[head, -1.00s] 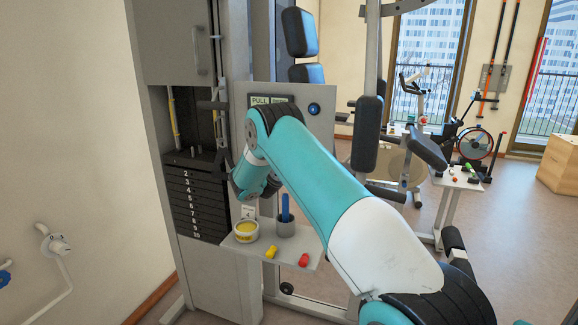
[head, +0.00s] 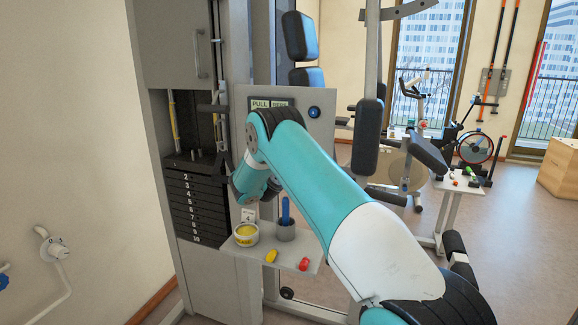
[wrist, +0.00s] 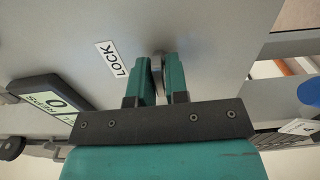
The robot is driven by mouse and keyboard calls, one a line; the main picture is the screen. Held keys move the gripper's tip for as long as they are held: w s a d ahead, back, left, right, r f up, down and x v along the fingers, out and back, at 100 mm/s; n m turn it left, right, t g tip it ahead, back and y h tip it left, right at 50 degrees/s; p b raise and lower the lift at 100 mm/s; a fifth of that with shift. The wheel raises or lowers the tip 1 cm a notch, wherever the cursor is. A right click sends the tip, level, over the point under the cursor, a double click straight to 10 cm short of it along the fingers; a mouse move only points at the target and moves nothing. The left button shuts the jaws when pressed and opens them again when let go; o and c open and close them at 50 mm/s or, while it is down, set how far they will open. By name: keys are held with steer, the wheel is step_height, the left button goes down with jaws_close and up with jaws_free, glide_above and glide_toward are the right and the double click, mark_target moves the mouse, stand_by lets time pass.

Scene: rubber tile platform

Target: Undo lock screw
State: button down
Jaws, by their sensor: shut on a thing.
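The lock screw (wrist: 157,63) shows in the wrist view as a small grey metal piece on the grey panel, beside a white label (wrist: 112,59) reading LOCK. My gripper (wrist: 160,75) is shut on it, with one teal finger on either side. Most of the screw is hidden between the fingers. In the head view my teal arm reaches to the weight machine (head: 200,290), and its wrist hides the screw and the fingertips.
A small shelf (head: 298,262) under my wrist holds a yellow-labelled tub (head: 246,237), a grey cup (head: 286,231) with a blue item, and yellow and red pieces. A display (wrist: 45,98) reading REPS 0 lies left of the label. The weight stack (head: 197,205) stands left.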

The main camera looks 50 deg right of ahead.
steer(key=shift+r, duration=0.1)
steer(key=c, duration=1.2)
jaws_free()
steer(key=shift+c, duration=0.2)
steer(key=b+v, duration=0.6)
steer(key=v, duration=1.1)
steer(key=shift+a, duration=0.15)
